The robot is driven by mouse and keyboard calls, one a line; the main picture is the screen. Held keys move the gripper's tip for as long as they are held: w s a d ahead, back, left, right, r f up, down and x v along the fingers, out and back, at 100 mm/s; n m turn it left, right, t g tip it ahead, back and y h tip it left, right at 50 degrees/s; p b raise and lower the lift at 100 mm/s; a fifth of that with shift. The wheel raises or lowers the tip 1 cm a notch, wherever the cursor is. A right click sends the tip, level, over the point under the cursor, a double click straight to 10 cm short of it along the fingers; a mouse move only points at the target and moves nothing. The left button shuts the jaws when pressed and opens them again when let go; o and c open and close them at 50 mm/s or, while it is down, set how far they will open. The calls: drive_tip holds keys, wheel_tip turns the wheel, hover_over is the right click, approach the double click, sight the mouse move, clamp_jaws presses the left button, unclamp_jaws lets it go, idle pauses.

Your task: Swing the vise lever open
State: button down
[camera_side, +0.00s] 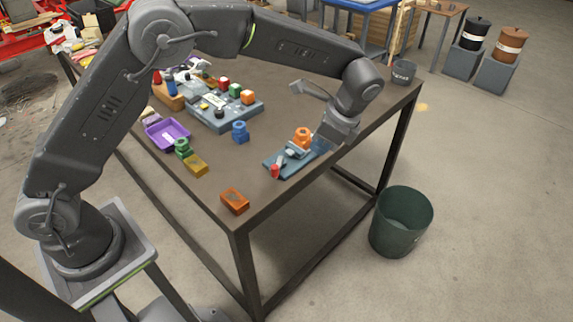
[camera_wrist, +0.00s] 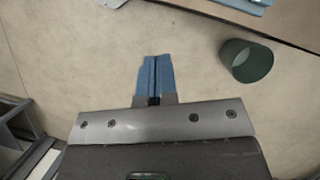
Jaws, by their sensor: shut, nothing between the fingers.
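The vise (camera_side: 270,161) sits on a blue base plate near the right edge of the table. Its lever has a red knob (camera_side: 275,171) at the near left end of the plate. An orange part (camera_side: 302,137) stands at the vise's far side. My gripper (camera_side: 319,147) is just right of the vise, and its blue fingers overlap that end in the side view. Whether they touch it cannot be told. In the wrist view the fingers (camera_wrist: 155,78) are together with nothing between them, seen against the floor. The lever does not show there.
On the table are an orange block (camera_side: 235,201), a yellow block (camera_side: 195,165), a blue part (camera_side: 240,132), a purple tray (camera_side: 167,133) and a grey-blue fixture (camera_side: 222,118) with coloured parts. A green bin (camera_side: 401,222) stands on the floor, also in the wrist view (camera_wrist: 246,61).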

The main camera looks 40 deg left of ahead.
sight(278, 163)
drive_tip(key=shift+s+a+f, duration=0.5)
drive_tip(key=shift+a+f, duration=0.7)
drive_tip(key=shift+f, duration=0.35)
drive_tip(key=shift+s+a+f, duration=0.5)
drive_tip(key=shift+a+f, duration=0.65)
drive_tip(key=shift+f, duration=0.4)
drive_tip(key=shift+s+a+f, duration=0.5)
drive_tip(key=shift+a+f, duration=0.7)
drive_tip(key=shift+f, duration=0.35)
